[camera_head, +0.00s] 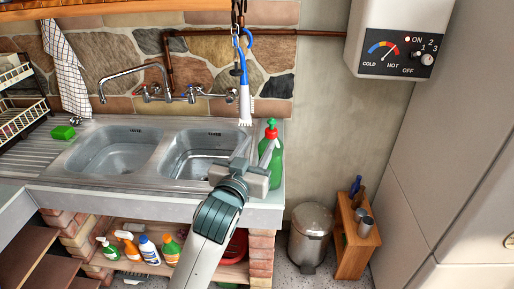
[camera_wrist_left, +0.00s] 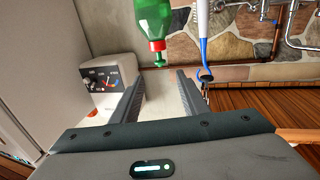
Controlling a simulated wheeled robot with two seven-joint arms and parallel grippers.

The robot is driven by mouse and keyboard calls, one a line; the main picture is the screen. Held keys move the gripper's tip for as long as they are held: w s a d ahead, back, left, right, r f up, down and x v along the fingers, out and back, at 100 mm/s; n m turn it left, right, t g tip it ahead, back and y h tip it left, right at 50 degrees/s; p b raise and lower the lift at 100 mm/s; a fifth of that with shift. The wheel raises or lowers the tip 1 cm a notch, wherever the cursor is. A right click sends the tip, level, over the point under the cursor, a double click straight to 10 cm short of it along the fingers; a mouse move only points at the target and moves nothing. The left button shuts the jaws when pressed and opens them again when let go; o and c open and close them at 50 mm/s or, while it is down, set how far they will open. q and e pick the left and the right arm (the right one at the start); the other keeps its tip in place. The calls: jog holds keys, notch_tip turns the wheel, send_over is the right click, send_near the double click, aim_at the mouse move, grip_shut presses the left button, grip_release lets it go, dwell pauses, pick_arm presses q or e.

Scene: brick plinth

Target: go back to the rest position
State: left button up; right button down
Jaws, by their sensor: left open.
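My left gripper (camera_head: 254,150) is open at the right end of the sink counter (camera_head: 240,207). A green bottle with a red cap (camera_head: 272,165) stands upright on the counter by the gripper and is partly hidden behind it. The left wrist view is upside down; there my two fingers (camera_wrist_left: 160,82) are apart with nothing held between them. The green bottle (camera_wrist_left: 153,15) shows beyond the fingertips. I cannot tell how far it is from them. My right gripper is in neither view.
A blue-and-white brush (camera_head: 244,90) hangs above the counter. The double sink (camera_head: 113,150) and tap (camera_head: 150,82) are left of the gripper, with a green sponge (camera_head: 63,132). Several bottles stand on the lower shelf. A bin (camera_head: 311,235) and wooden rack (camera_head: 355,245) stand right.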

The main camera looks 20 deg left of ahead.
pick_arm(q)
jog(key=s+f+g, duration=0.2)
jog(key=s+f, duration=0.3)
jog(key=f, duration=0.3)
jog(key=s+f+m+g, duration=0.1)
jog(key=s+f+g, duration=0.2)
jog(key=s+f, duration=0.3)
jog(key=s+f+g, duration=0.2)
jog(key=s+f, duration=0.1)
jog(key=f, duration=0.6)
jog(key=s+f+g, duration=0.2)
jog(key=s+f, duration=0.2)
jog(key=s, duration=0.4)
jog(key=s+a+f+m+g, duration=0.1)
jog(key=s+f+g, duration=0.25)
jog(key=s, duration=0.35)
jog(key=s+f+g, duration=0.2)
jog(key=s+f, duration=0.3)
jog(key=s, duration=0.3)
notch_tip(320, 180, down, 32)
jog(key=s+g+b, duration=0.1)
jog(key=s, duration=0.1)
jog(key=s+a+f+g+b, duration=0.1)
jog(key=s+a+f, duration=0.2)
jog(key=s+f, duration=1.3)
jog(key=shift+s+f+m+h, duration=0.3)
jog(key=shift+s+f+m, duration=0.1)
jog(key=shift+s, duration=0.35)
